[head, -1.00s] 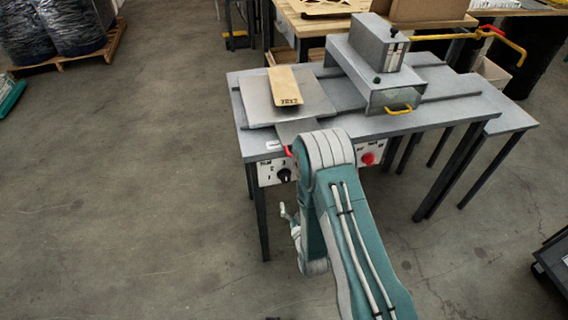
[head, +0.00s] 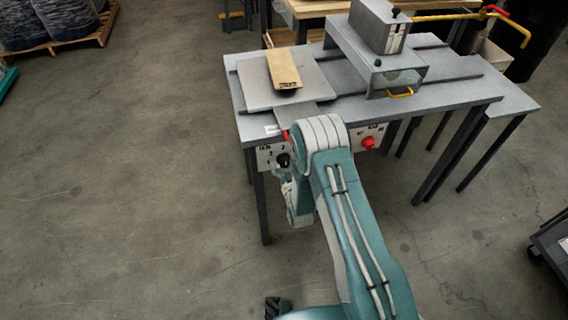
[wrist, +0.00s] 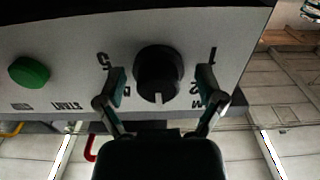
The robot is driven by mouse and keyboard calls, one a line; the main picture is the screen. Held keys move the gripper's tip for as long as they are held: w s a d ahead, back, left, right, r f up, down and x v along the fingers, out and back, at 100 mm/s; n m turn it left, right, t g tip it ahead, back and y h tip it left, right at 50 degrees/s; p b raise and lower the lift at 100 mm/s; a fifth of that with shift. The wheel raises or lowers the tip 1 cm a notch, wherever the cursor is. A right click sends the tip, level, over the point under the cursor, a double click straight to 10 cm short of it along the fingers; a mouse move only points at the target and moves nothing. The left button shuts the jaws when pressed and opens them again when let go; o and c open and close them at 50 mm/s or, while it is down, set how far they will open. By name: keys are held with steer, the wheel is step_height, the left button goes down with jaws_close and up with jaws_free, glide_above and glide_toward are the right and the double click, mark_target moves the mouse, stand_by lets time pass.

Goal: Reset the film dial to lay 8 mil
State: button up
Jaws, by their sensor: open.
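The film dial (wrist: 158,72) is a round black knob on the white front panel (wrist: 85,55) of the machine. Its white pointer mark points down in the wrist view, where the panel lettering appears inverted. Printed marks surround the knob, some partly hidden by my fingers, so I cannot read the 8 mil mark. My gripper (wrist: 160,88) is open, with one finger on each side of the dial and a visible gap on both sides. In the head view, the dial (head: 283,160) is at the left of the panel, with my gripper just below it.
A green button (wrist: 29,72) is on the same panel in the wrist view. A red knob (head: 368,143) is farther right in the head view. The grey machine table (head: 450,100) carries a plate (head: 257,92) with a tan box (head: 284,66). Open floor lies left.

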steer(key=shift+d, duration=0.1)
steer(key=shift+c, duration=0.4)
steer(key=c, duration=0.9)
steer(key=shift+n, duration=0.3)
steer(key=n, duration=0.4)
steer(key=shift+r, duration=0.1)
steer(key=n, duration=0.5)
steer(key=shift+w, duration=0.1)
steer(key=o, duration=1)
